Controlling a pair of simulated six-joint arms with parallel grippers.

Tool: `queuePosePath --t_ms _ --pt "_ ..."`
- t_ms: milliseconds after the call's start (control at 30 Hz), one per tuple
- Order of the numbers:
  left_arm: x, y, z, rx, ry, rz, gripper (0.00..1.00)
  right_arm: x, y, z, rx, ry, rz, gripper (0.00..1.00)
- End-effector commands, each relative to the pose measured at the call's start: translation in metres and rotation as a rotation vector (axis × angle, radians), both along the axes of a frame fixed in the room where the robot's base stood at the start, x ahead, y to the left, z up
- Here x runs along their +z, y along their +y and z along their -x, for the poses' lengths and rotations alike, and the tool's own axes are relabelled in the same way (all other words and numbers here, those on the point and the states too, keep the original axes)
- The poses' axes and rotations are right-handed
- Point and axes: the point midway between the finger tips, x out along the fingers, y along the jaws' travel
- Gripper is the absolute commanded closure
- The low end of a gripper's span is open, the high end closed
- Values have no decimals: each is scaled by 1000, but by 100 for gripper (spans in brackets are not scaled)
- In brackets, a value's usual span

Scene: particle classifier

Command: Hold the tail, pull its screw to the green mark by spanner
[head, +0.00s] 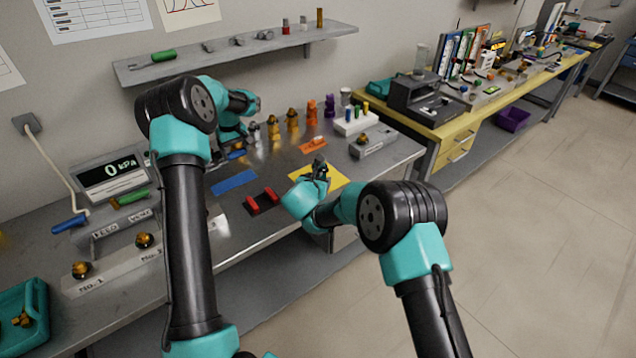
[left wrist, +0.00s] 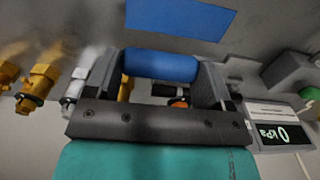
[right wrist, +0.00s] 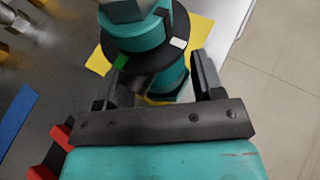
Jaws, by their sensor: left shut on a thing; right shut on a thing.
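In the left wrist view, my left gripper (left wrist: 160,85) is shut across a blue cylindrical handle (left wrist: 160,66). The far end of the handled tool is hidden, so I cannot tell that it is the spanner. In the head view, my left gripper (head: 235,143) is above the bench. My right gripper (right wrist: 158,88) is shut on the teal tail (right wrist: 172,80), between its fingers. The tail has a black disc (right wrist: 150,58) with a green mark (right wrist: 120,62) and a white mark (right wrist: 178,43). A grey block (right wrist: 120,10) tops it; the screw is not clear.
Under the right gripper lies a yellow mat (head: 343,178). A red two-part stand (head: 262,201) and a blue mat (head: 234,182) lie to its left. Several brass fittings (head: 292,120) stand behind. A gauge (head: 112,172) reads 0 kPa at left.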

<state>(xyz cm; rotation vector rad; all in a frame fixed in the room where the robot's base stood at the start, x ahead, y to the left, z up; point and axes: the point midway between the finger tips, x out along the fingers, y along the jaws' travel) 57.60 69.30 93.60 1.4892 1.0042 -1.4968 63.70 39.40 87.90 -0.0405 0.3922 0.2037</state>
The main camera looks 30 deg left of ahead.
Motion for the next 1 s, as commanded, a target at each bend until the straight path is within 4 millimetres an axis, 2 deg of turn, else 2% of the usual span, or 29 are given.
queuePosePath --t_ms 1000 --pt "0 0 0 0 0 -1 81 -8 19 -31 0 -4 -2 95"
